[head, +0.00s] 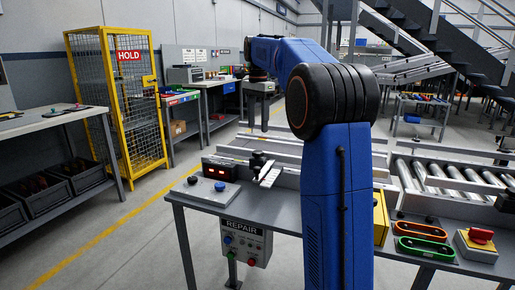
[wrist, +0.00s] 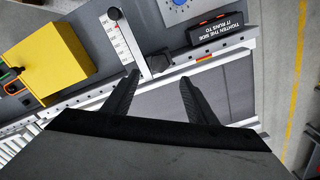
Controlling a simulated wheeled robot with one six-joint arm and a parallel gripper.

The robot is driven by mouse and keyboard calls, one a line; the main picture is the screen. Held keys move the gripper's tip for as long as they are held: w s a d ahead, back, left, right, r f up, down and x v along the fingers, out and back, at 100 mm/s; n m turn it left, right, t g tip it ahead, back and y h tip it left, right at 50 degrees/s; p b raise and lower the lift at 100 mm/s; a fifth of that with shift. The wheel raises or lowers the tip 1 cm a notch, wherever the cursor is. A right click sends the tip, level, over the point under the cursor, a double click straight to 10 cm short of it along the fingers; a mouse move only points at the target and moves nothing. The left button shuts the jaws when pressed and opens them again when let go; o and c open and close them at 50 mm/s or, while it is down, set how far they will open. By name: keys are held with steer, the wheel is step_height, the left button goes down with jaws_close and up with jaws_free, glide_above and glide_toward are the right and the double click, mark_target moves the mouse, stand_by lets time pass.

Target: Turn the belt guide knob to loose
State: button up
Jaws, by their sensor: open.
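In the wrist view my gripper (wrist: 159,78) is open and empty, its two dark fingers spread over the panel's front rail. Just beyond the fingertips is a pale bar with a round black knob (wrist: 114,13) at its far end and a dark piece at its near end. A white scale plate with red marks (wrist: 122,36) lies beside the bar. In the head view the black knob (head: 258,159) and blue knob (head: 220,186) show on the bench. No knob carries a readable belt guide label.
A yellow block (wrist: 55,65) stands left of the gripper. A red stop button (head: 481,235) and green and orange handles (head: 424,247) are at the bench's right. Conveyor rollers (head: 440,178) lie behind.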

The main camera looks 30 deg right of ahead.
mark_target(258, 152)
step_height(258, 152, down, 10)
steer(key=shift+f, duration=0.1)
stand_by(0.4)
steer(key=c, duration=1.1)
